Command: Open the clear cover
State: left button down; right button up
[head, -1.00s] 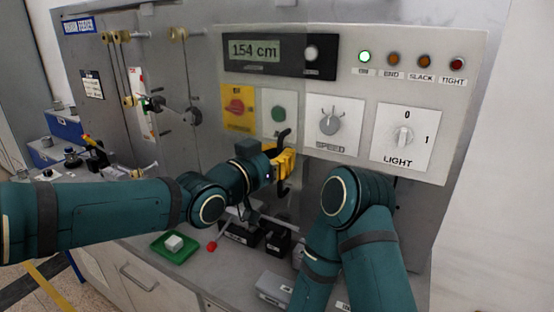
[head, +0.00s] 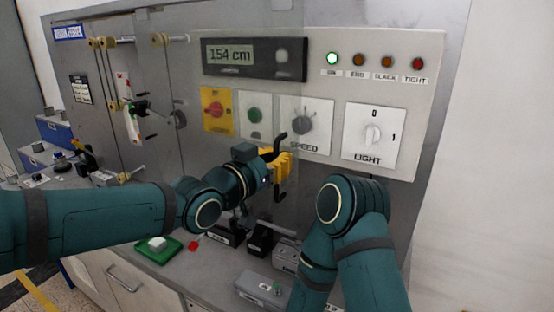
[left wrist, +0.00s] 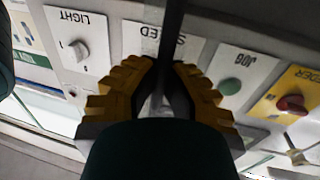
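The clear cover (head: 292,60) is a faint see-through pane in front of the left part of the control panel; its outline is hard to make out. Its black upright handle (head: 281,189) shows above and below my left gripper (head: 282,163). In the left wrist view the handle is a dark bar (left wrist: 173,25) running between the yellow fingers of the left gripper (left wrist: 160,75), which close around it. My right arm (head: 345,210) folds down in front of the panel on the right; its gripper is out of sight.
Behind the cover are the display (head: 230,54), a red knob (head: 214,109), a green button (head: 254,115) and the SPEED dial (head: 304,122). The LIGHT switch (head: 373,134) is to the right. A green tray (head: 158,250) and dark boxes stand on the bench below.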

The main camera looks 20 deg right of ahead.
pick_arm(q)
jog(key=c, duration=1)
grip_release()
jog(key=shift+a, duration=0.1)
jog(key=v, duration=1.2)
jog(key=w+a+f+n+y, duration=0.1)
jog(key=a+f+n+y, duration=0.2)
jog(key=f, duration=0.7)
jog(key=w+a+f+n+g+y, duration=0.1)
jog(key=w+a+f+n+y, duration=0.2)
jog(key=f, duration=0.8)
jog(key=a+f+n+y, duration=0.1)
jog(key=a+f+n, duration=0.3)
jog(key=f, duration=0.6)
jog(key=s+a+f+n+g+y, duration=0.1)
jog(key=s+a+f+g, duration=0.1)
jog(key=s+a+f, duration=0.2)
jog(key=s+a+f+n+g+y, duration=0.1)
jog(key=s+a+f, duration=0.3)
jog(key=f, duration=0.6)
jog(key=s+a+f+n+g+y, duration=0.2)
jog(key=s+a+f+y, duration=0.1)
jog(key=s+f, duration=0.3)
jog(key=shift+s+a+f+g, duration=0.3)
jog(key=shift+s+a+f, duration=0.1)
jog(key=shift+s+a, duration=0.2)
